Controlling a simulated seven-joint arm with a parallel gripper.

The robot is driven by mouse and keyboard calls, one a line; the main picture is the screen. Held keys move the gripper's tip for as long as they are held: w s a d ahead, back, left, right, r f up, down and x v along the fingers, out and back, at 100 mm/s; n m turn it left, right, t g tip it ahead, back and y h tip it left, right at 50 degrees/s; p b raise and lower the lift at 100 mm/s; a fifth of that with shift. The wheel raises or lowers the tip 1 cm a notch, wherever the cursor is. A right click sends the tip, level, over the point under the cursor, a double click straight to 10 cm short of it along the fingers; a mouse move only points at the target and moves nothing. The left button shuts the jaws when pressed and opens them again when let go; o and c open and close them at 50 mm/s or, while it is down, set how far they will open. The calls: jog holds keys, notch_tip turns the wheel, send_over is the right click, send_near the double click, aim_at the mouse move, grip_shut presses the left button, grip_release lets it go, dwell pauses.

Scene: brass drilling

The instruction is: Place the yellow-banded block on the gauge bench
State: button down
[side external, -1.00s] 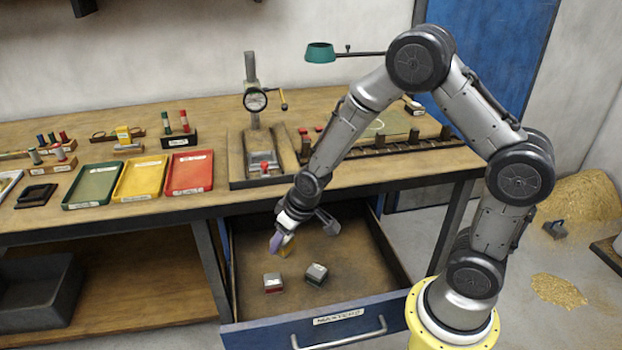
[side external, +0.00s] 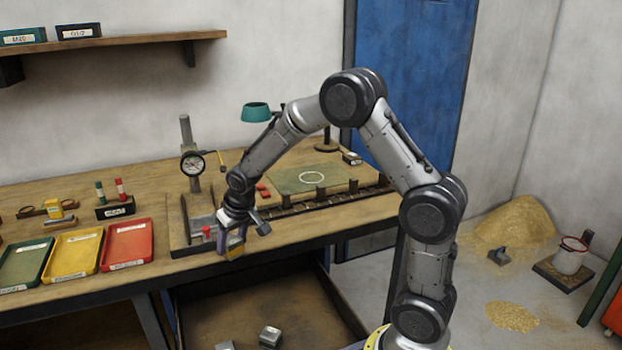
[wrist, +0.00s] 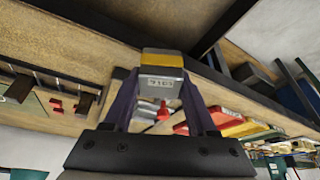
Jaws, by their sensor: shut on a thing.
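My gripper (side external: 234,240) is shut on the yellow-banded block (side external: 234,252), which hangs low between the purple fingers. In the wrist view the block (wrist: 161,78) shows a yellow band and a grey face with a printed label. In the side view it is at the bench's front edge, in front of the dial gauge station. The dial gauge (side external: 192,164) stands on a post on the wooden bench (side external: 330,222). The arm and gripper partly hide the station's base (side external: 178,239). I cannot tell the gap between block and bench.
The open drawer (side external: 240,300) below holds two grey blocks. Green (side external: 22,263), yellow (side external: 72,255) and red (side external: 128,243) trays lie to the left. A slotted rack (side external: 320,200) and a green mat (side external: 310,177) lie to the right.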

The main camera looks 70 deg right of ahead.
jog(key=s+d+r+m+g+h, duration=0.1)
jog(key=d+r+m, duration=0.3)
jog(key=d, duration=0.7)
jog(key=s+d+r+m+h, duration=0.15)
jog(key=d+r, duration=0.35)
jog(key=d, duration=0.6)
jog(key=s+d+r+m+g, duration=0.1)
jog(key=s+d+m, duration=0.1)
jog(key=s+d, duration=0.4)
jog(key=s+d+r+m, duration=0.1)
jog(key=s+d+m, duration=0.15)
jog(key=d, duration=0.65)
jog(key=shift+n, duration=0.5)
jog(key=w+d+f, duration=0.2)
jog(key=d+f, duration=0.1)
jog(key=w+d+f, duration=0.2)
jog(key=d+f, duration=0.1)
jog(key=d, duration=0.1)
jog(key=w+d+f, duration=0.2)
jog(key=d+f, duration=0.1)
jog(key=d, duration=0.1)
jog(key=shift+w+f, duration=0.25)
jog(key=shift+w, duration=0.1)
jog(key=shift+w+d+f, duration=0.1)
jog(key=shift+d+f, duration=0.05)
jog(key=shift+f, duration=1.55)
jog(key=shift+f, duration=0.15)
